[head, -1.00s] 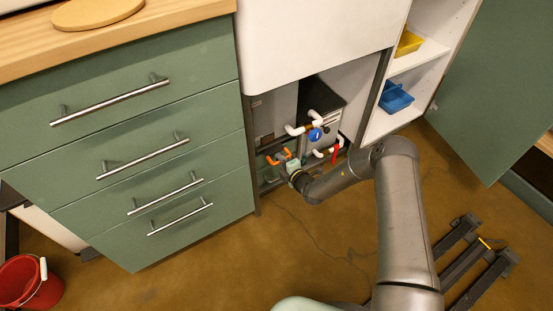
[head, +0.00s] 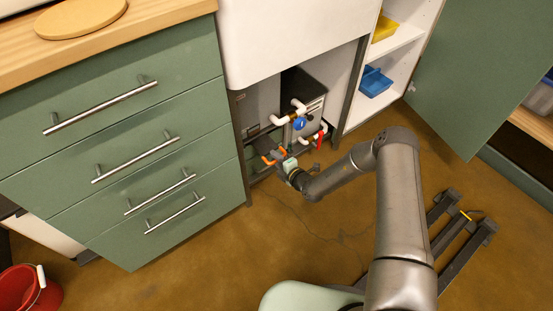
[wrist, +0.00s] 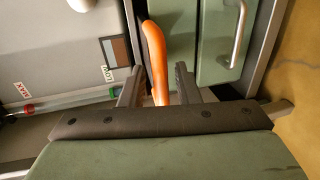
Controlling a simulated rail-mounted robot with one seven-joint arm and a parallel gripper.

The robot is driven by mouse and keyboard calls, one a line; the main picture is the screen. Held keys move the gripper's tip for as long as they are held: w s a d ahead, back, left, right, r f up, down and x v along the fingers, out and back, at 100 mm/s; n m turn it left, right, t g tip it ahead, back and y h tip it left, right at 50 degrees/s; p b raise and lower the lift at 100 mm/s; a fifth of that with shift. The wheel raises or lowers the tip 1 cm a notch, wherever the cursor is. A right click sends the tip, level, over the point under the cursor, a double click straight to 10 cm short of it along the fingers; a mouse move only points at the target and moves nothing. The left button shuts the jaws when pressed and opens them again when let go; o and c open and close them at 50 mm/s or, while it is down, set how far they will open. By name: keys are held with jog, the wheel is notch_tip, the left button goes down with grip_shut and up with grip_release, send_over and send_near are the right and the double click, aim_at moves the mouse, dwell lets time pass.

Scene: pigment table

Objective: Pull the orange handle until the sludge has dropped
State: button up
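The orange handle (head: 266,160) sticks out low at the front of the under-sink unit in the head view, with a dark part behind it. In the wrist view the orange handle (wrist: 155,55) runs between the two dark fingers. My gripper (wrist: 159,88) is around it, with a narrow gap showing on each side. In the head view my gripper (head: 283,163) is right at the handle, and its fingertips are too small to read. The wrist view shows a grey panel (wrist: 60,40) with a small grey-and-brown window (wrist: 115,51) and MAX and LOW labels. I cannot make out any sludge.
White pipes with a blue valve (head: 299,123) and a red lever (head: 320,139) are just above and right of my gripper. Green drawers (head: 130,170) stand left, an open green door (head: 465,85) right. A red bucket (head: 25,290) is on the floor, bottom left.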

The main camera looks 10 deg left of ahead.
jog(key=p+v, duration=0.5)
jog(key=v, duration=1.2)
jog(key=shift+s, duration=0.1)
jog(key=s+r+n+g+y+p, duration=0.15)
jog(key=r+n+g+p, duration=0.25)
jog(key=r+n, duration=0.5)
jog(key=s+r+n+g+p, duration=0.35)
jog(key=r+n, duration=0.25)
jog(key=r, duration=0.8)
jog(key=s+r+n+g+p, duration=0.2)
jog(key=r+n+g+p, duration=0.4)
jog(key=r, duration=0.5)
jog(key=s+d+r+n+t+h+p, duration=0.1)
jog(key=s+d+r+n+h+p, duration=0.3)
jog(key=r+n, duration=0.3)
jog(key=s+d+r+n+t+h+p, duration=0.1)
jog(key=s+d+r+n+h+p, duration=0.4)
jog(key=r, duration=1)
jog(key=s+d+r+n+t+h+p, duration=0.2)
jog(key=s+d+r+n+h+p, duration=0.2)
jog(key=r+n, duration=0.6)
jog(key=s+d+n+p, duration=0.1)
jog(key=s+d+p, duration=0.1)
jog(key=d, duration=0.1)
jog(key=shift+s+d+r, duration=0.25)
jog(key=shift+r, duration=0.15)
jog(key=shift+f, duration=0.1)
